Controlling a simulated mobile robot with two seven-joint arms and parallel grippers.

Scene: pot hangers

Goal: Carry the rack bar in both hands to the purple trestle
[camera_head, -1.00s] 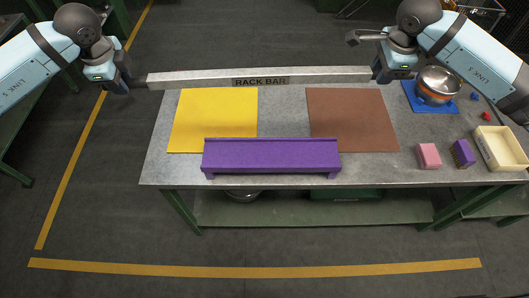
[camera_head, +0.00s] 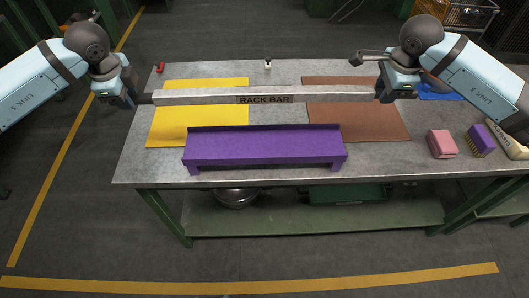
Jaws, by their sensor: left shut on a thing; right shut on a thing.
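The rack bar (camera_head: 210,98) is a long pale grey beam with a dark RACK BAR label. It is held level across the table, over the yellow and brown mats. My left gripper (camera_head: 135,98) is shut on its left end. My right gripper (camera_head: 383,93) is shut at its right end. The fingertips are mostly hidden by the wrists. The purple trestle (camera_head: 265,147) stands on the table's front edge, nearer the camera than the bar, with its top empty. The bar is apart from the trestle.
A yellow mat (camera_head: 170,126) and a brown mat (camera_head: 375,124) lie on the grey table (camera_head: 135,165). A pink block (camera_head: 441,144), a purple brush (camera_head: 480,141) and a cream bin (camera_head: 515,148) are at the right. A small red item (camera_head: 160,67) and white item (camera_head: 267,64) stand at the back.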

